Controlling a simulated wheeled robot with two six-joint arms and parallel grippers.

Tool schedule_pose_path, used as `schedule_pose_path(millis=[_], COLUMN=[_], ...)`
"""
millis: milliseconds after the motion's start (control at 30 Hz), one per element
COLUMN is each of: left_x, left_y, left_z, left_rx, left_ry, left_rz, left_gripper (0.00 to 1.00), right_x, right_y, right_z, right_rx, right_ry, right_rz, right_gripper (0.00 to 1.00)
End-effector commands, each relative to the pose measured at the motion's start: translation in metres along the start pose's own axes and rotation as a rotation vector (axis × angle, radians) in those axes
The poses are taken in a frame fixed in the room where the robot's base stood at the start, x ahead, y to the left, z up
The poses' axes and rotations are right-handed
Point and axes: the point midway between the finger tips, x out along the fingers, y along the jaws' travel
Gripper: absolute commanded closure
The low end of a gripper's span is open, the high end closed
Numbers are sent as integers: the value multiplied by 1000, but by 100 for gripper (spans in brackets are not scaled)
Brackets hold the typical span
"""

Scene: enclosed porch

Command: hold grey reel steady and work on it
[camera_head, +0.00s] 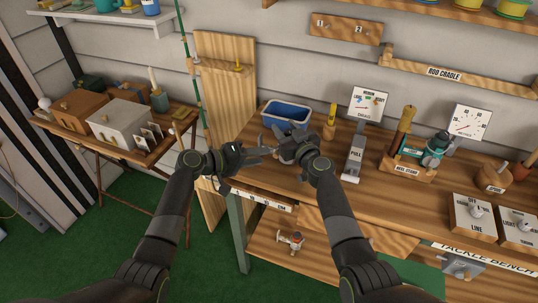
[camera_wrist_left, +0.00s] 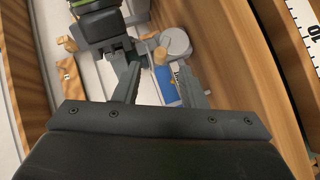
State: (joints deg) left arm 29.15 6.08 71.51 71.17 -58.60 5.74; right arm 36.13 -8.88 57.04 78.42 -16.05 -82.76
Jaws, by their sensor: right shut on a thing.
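The grey reel (camera_wrist_left: 176,40) shows in the left wrist view as a round grey body beside my right gripper. In the head view the reel (camera_head: 285,140) is small and partly hidden by my right gripper (camera_head: 290,155), which is shut on it above the bench's left front edge. My left gripper (camera_head: 262,151) is just left of it, pointing at it. In the left wrist view its two fingers (camera_wrist_left: 158,88) stand apart, with a small tan-and-blue part (camera_wrist_left: 165,80) between them. I cannot tell whether the fingers touch that part.
A blue tray (camera_head: 287,106) lies on the bench behind the grippers. A pull lever (camera_head: 353,160), a reel stand (camera_head: 405,167) with a teal reel (camera_head: 434,145), and switch boxes (camera_head: 474,218) stand to the right. A side table (camera_head: 120,148) with boxes is at left.

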Motion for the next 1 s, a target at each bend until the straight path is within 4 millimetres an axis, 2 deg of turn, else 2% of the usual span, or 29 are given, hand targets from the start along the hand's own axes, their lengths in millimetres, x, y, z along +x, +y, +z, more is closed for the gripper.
schedule_pose_path(millis=[100,300,700,1000], left_x=[20,37,42,42], left_y=[1,0,0,0], left_z=[0,0,0,0], left_rx=[-1,1,2,2], left_ry=[-3,-2,-1,-1], left_rz=[0,0,-1,-1], left_gripper=[62,62,62,100], right_x=[0,0,0,0], right_y=[0,1,1,1], right_z=[1,1,1,1], right_rx=[-1,-1,-1,-1], right_ry=[-1,-1,-1,-1], right_rz=[1,1,1,1], right_gripper=[91,91,91,91])
